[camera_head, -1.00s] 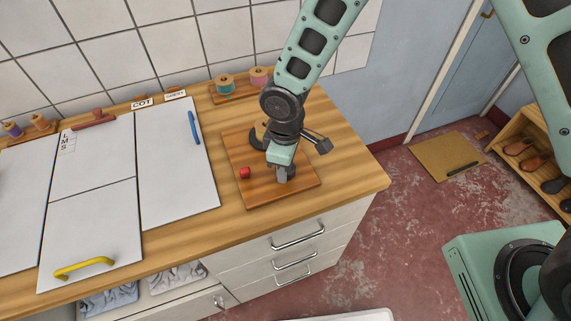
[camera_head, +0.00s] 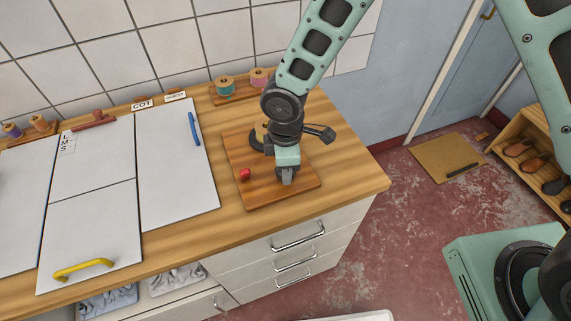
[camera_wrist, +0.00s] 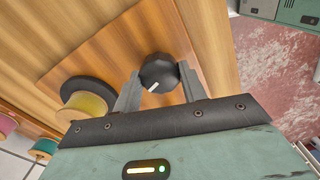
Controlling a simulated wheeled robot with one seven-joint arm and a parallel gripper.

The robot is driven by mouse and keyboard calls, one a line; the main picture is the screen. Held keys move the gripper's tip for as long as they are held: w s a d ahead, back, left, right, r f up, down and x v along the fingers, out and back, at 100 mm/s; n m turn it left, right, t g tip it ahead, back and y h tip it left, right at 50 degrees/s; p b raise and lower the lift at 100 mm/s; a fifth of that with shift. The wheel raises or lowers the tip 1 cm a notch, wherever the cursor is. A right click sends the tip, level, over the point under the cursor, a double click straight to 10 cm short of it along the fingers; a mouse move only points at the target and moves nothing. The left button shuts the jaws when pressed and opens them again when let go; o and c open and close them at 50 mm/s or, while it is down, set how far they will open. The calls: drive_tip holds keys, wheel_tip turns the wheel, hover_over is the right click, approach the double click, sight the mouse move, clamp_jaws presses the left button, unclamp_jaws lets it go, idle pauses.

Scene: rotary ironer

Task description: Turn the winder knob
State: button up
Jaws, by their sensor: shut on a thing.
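The winder knob (camera_wrist: 157,70) is dark and round with a white pointer line, seen in the wrist view. My gripper (camera_wrist: 160,84) is shut on it, one finger on each side. In the wrist view the pointer slants toward the lower left. In the head view my gripper (camera_head: 286,178) points down over the wooden winder board (camera_head: 248,196) and hides the knob. A yellow spool (camera_wrist: 83,108) with a dark flange sits on the board beside the knob. A small red piece (camera_head: 244,175) is at the board's left.
White panels (camera_head: 178,170) lie on the counter to the left, one with a yellow handle (camera_head: 83,268). A rack with thread spools (camera_head: 225,86) stands behind the board. The counter's right edge is close to the board, with drawers below and open floor beyond.

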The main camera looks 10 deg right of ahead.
drive_tip(key=o, duration=1)
drive_tip(key=shift+c, duration=0.2)
drive_tip(key=shift+r, duration=0.1)
wheel_tip(320, 180, up, 17)
drive_tip(key=b, duration=0.2)
drive_tip(key=shift+r, duration=0.1)
drive_tip(key=s+d+m+b, duration=0.1)
drive_tip(key=s+d+m, duration=0.4)
drive_tip(key=s, duration=0.4)
drive_tip(key=s+d+m, duration=0.5)
drive_tip(key=s, duration=0.4)
drive_tip(key=shift+r+y+b, duration=0.15)
drive_tip(key=shift+y+b, duration=0.15)
drive_tip(key=shift+b, duration=0.05)
